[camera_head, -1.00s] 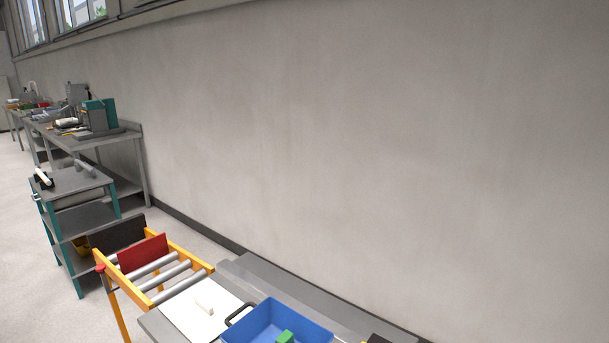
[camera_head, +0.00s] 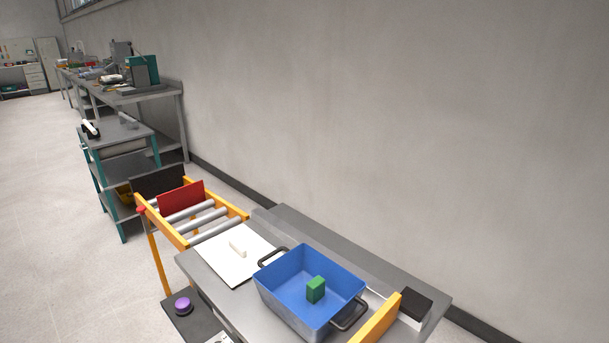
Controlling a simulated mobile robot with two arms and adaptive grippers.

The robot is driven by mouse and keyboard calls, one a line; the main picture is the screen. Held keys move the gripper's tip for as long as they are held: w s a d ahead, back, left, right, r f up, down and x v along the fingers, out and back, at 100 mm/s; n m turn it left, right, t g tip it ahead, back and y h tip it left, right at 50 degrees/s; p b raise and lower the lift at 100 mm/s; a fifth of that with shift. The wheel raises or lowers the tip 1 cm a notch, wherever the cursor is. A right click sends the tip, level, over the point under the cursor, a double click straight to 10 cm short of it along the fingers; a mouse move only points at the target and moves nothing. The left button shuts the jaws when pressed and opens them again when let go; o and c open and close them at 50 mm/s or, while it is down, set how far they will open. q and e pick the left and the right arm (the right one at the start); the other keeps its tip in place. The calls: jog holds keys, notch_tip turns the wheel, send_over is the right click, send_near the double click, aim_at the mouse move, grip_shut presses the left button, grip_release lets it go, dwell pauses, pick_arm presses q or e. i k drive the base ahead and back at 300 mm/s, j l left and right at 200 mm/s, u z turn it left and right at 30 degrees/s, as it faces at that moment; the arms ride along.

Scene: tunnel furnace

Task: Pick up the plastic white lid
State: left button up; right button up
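A green block (camera_head: 316,289) sits inside the box. Neither of my grippers is in view.
An orange roller conveyor (camera_head: 203,218) with a red panel (camera_head: 180,197) adjoins the table's left end. A purple button (camera_head: 183,305) stands in front. A dark block (camera_head: 415,304) is at right. A wall (camera_head: 390,110) runs behind. Shelves and benches recede left, beside open floor.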

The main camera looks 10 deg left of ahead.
aim_at(233, 254)
jog(key=i+j+z, duration=0.1)
jog(key=j+z, duration=0.25)
jog(key=j, duration=0.35)
jog(key=j+z, duration=0.35)
jog(key=j, duration=0.35)
